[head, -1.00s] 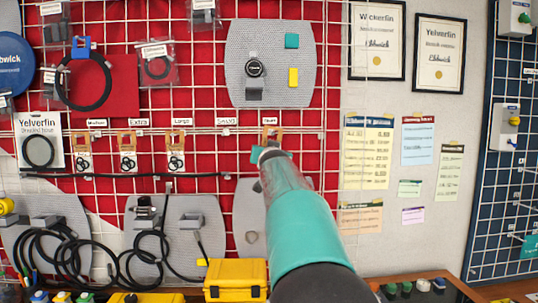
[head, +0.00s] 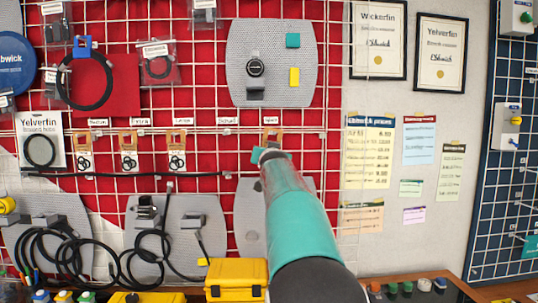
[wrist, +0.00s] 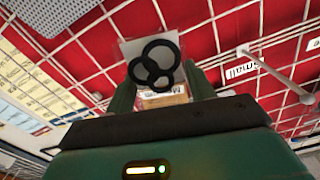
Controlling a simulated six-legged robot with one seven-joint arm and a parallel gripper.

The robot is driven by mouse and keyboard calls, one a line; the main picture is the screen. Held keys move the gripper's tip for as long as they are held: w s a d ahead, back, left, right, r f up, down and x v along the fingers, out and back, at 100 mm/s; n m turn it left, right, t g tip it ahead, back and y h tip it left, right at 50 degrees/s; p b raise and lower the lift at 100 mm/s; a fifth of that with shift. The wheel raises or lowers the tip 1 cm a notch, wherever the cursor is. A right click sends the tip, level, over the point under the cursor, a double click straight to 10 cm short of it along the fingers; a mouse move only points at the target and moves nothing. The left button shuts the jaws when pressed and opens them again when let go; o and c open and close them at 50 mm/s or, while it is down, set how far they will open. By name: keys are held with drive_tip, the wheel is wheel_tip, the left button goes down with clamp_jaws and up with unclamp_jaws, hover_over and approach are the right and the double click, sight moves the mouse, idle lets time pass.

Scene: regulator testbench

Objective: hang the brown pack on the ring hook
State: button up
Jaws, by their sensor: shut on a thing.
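The brown pack (wrist: 167,97) is a clear bag with dark rings (wrist: 154,66) and a brown header card. My gripper (wrist: 158,92) is shut on the card, and the rings show beyond the fingers in the wrist view. In the head view, the pack's brown header (head: 272,137) shows just above my gripper (head: 267,154), in front of the grid below the fifth label in the row. My gripper and arm hide the lower part of the pack there. I cannot tell whether a hook passes through the header, and the label above it is too blurred to read.
Three similar packs (head: 129,150) hang to the left on the same row. An empty hook with a ball end (wrist: 282,76) sticks out beside the "Small" label (wrist: 238,68). A grey panel (head: 245,60) is above; a yellow case (head: 236,279) stands below.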

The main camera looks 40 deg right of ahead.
drive_tip(key=o, duration=1)
drive_tip(key=shift+o, duration=0.2)
drive_tip(key=v, duration=1.3)
drive_tip(key=shift+s+a, duration=0.25)
drive_tip(key=shift+s, duration=0.05)
drive_tip(key=shift+a, duration=0.1)
